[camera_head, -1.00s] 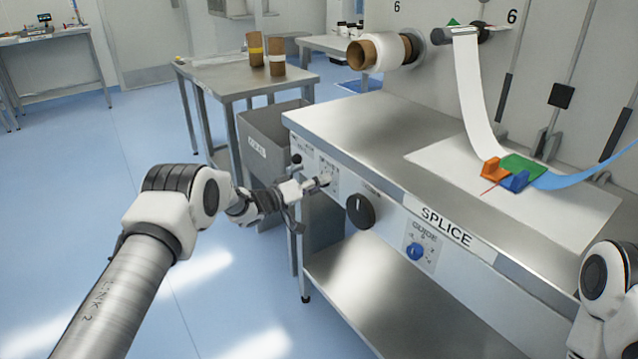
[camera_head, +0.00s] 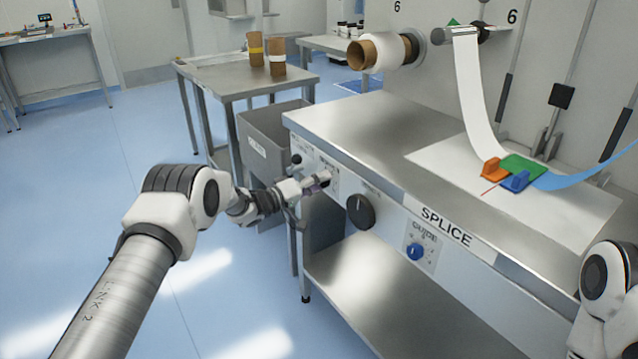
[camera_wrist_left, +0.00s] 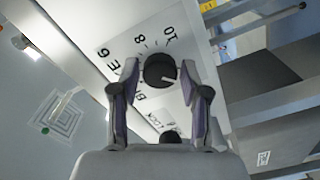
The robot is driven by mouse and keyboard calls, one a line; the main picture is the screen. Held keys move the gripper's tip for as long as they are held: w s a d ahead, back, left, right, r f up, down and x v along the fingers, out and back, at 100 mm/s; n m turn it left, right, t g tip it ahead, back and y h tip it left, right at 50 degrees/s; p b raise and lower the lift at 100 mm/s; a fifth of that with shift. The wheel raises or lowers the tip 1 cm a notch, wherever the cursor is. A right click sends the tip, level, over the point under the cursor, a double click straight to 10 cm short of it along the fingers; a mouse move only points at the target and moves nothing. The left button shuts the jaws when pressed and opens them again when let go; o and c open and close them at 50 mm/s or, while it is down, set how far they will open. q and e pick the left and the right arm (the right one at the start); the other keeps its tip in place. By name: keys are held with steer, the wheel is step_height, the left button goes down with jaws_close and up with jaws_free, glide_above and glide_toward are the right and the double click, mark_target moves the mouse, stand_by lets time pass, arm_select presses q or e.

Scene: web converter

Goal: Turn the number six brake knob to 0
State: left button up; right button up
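In the left wrist view a round black knob (camera_wrist_left: 160,70) sits on a white panel marked 6, 8 and 10. Its white pointer line shows toward its lower right; the number it points at is not clear. My left gripper (camera_wrist_left: 161,72) is open, with one finger on each side of the knob and a small gap seen beside it. In the head view my left gripper (camera_head: 318,184) is at the left end of the bench front and covers the knob. My right gripper is out of view; only part of that arm shows at the right edge.
A larger black knob (camera_head: 360,211) and a blue guide knob (camera_head: 415,252) are farther right on the bench front. A black ball-ended lever (camera_head: 296,160) and a grey bin (camera_head: 262,140) are close to my left gripper. The floor at left is free.

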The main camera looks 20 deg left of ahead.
arm_select(q)
steer(key=shift+s+a, duration=0.1)
steer(key=v, duration=1.1)
steer(key=shift+s+a, duration=0.25)
steer(key=shift+s, duration=0.05)
